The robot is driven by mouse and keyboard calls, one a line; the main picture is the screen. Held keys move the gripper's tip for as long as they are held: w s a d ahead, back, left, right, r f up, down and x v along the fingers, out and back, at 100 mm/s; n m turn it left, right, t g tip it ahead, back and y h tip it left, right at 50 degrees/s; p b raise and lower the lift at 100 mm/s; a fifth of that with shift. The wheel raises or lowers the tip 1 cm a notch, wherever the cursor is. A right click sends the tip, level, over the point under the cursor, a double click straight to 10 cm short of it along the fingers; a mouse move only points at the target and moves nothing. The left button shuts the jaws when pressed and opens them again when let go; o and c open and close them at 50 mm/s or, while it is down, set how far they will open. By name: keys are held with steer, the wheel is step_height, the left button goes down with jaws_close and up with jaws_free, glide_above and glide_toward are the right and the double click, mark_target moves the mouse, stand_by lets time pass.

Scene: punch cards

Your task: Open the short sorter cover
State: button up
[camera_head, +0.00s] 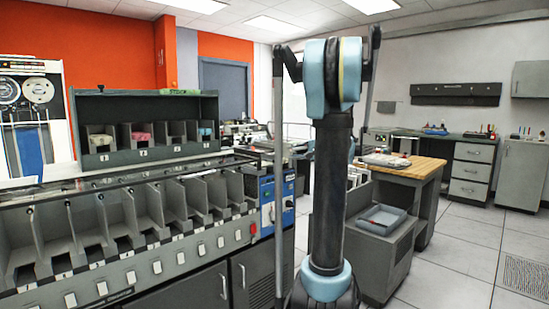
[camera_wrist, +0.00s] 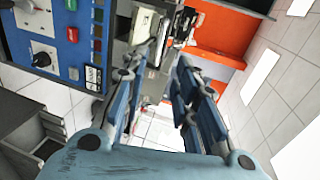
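The grey card sorter (camera_head: 190,249) fills the left and lower left of the head view, with a row of open pockets along its front. A dark-edged, glassy cover strip (camera_head: 95,181) runs along its top. I cannot clearly tell the short cover from the rest of the top. The sorter's blue control panel (camera_head: 267,203) is at its right end; it also shows in the wrist view (camera_wrist: 52,38), at the upper left. My gripper (camera_wrist: 164,62) is open and empty in the wrist view, fingers apart, to the right of that panel. My gripper is not distinguishable in the head view.
A dark rack (camera_head: 150,106) with small card decks stands behind the sorter. To the right are a grey cabinet with a tray (camera_head: 378,219) and a wood-topped desk (camera_head: 412,168). My upright arm hides part of the middle. Tiled floor (camera_head: 465,250) is clear at right.

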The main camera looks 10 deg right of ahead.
steer(key=x, duration=1.4)
steer(key=shift+w+a+f, duration=0.1)
steer(key=shift+w+f, duration=0.05)
jaws_close()
